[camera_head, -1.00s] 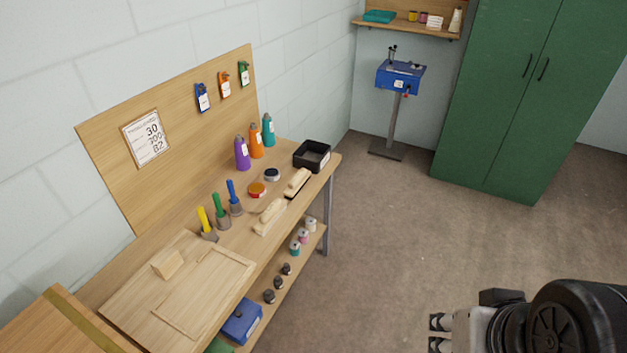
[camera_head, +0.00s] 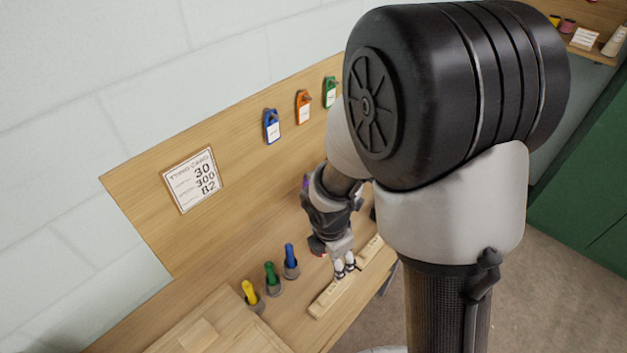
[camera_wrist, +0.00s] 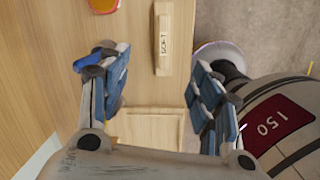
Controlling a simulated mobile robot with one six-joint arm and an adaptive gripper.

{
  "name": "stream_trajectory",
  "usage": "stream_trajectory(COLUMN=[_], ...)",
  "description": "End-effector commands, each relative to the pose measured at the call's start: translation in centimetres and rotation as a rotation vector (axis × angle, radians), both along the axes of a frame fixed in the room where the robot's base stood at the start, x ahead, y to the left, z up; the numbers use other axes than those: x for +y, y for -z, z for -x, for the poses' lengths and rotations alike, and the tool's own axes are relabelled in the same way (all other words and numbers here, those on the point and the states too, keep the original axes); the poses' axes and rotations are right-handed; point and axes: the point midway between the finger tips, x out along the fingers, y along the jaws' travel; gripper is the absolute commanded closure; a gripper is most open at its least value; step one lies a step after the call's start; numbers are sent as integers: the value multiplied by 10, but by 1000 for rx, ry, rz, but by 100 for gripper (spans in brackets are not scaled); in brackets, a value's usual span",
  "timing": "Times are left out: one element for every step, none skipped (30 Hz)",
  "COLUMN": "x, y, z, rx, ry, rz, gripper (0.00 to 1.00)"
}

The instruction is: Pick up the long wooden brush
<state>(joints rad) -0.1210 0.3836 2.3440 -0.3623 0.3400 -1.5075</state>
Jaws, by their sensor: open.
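A long pale wooden brush (camera_head: 327,300) lies on the workbench (camera_head: 120,338) near its front edge. In the wrist view, a wooden brush (camera_wrist: 162,40) with dark lettering on it lies lengthwise ahead, between the lines of the two fingers. A second wooden piece (camera_head: 370,251) lies farther along the bench, partly hidden by my arm. My gripper (camera_head: 344,268) points down over the bench by the far end of the nearer brush. It is open and empty in the wrist view (camera_wrist: 158,92), with no finger seen touching the brush.
Yellow (camera_head: 250,292), green (camera_head: 270,275) and blue (camera_head: 290,257) handled tools stand left of the brush. A wooden board (camera_head: 235,338) lies at the near end. A backboard (camera_head: 160,240) with a card and hanging tags rises behind. My arm hides the bench's far end.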

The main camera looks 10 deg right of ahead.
Motion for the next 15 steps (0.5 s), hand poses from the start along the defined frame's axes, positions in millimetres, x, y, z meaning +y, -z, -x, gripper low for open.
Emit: stream_trajectory(x=[2,4,5,6,7,7,7,7,6,6,5,4,3,3,2], y=[12,17,23,27,31,36,40,44,51,57,64,73,80,88,96], z=[2,2,2,2,2,2,2,2,2,2,1,1,0,0,-1], rx=[27,35,44,51,55,59,61,62,64,65,65,64,63,64,63], ry=[-69,-109,-150,-174,-195,-214,-225,-232,-235,-234,-234,-234,-233,-233,-232], rz=[6,7,9,10,11,10,11,11,11,12,12,11,11,11,11], gripper=[42,42,42,42,42,42,42,42,42,42,42,42,42,42,42])
